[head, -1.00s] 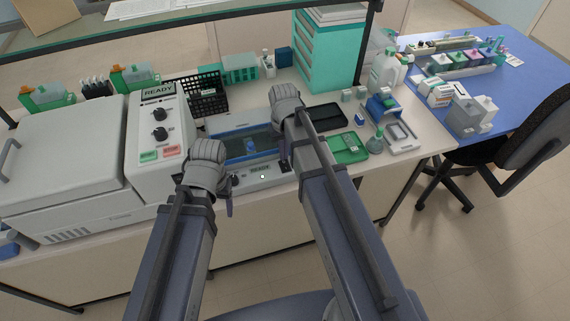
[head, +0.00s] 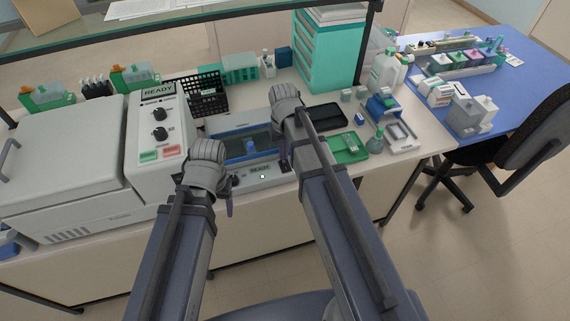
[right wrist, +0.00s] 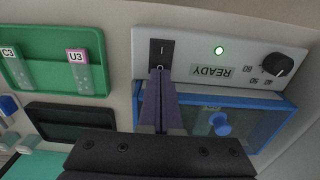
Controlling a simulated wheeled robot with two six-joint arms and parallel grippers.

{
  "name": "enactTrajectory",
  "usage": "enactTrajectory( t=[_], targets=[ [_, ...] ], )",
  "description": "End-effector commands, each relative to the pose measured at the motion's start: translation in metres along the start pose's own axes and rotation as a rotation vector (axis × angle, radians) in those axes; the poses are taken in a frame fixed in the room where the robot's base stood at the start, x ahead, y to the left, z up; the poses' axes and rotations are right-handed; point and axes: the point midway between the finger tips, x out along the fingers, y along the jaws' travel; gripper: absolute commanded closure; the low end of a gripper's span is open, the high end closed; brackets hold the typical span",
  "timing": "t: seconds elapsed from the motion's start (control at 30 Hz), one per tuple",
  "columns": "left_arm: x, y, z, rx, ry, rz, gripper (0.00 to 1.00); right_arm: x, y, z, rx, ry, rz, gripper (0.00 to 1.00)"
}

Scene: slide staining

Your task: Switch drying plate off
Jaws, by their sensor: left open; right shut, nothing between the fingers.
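A black rocker switch (right wrist: 162,50) sits at the panel's end; which side is pressed in is unclear. My right gripper (right wrist: 160,71) is shut and empty, its tips at the switch's lower edge; contact is unclear. My left gripper (head: 229,207) is open, before the plate's left front, largely hidden by its wrist.
A white machine (head: 158,135) with knobs and a READY display stands left of the plate. A green tray (head: 362,153) with slides and a black tray (head: 335,113) lie right. Racks and bottles line the back. A blue table (head: 515,75) and chair are far right.

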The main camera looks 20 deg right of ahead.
Motion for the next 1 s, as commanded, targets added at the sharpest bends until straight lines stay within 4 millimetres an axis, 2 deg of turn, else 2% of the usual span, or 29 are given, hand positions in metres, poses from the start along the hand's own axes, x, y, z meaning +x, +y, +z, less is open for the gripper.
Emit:
enactTrajectory(
  t=[1.0],
  targets=[
    [0.015,0.001,-0.001,0.0,0.0,0.0,0.31,0.015,0.0,0.0,0.0,0.0,0.0,1.0]
  ],
)
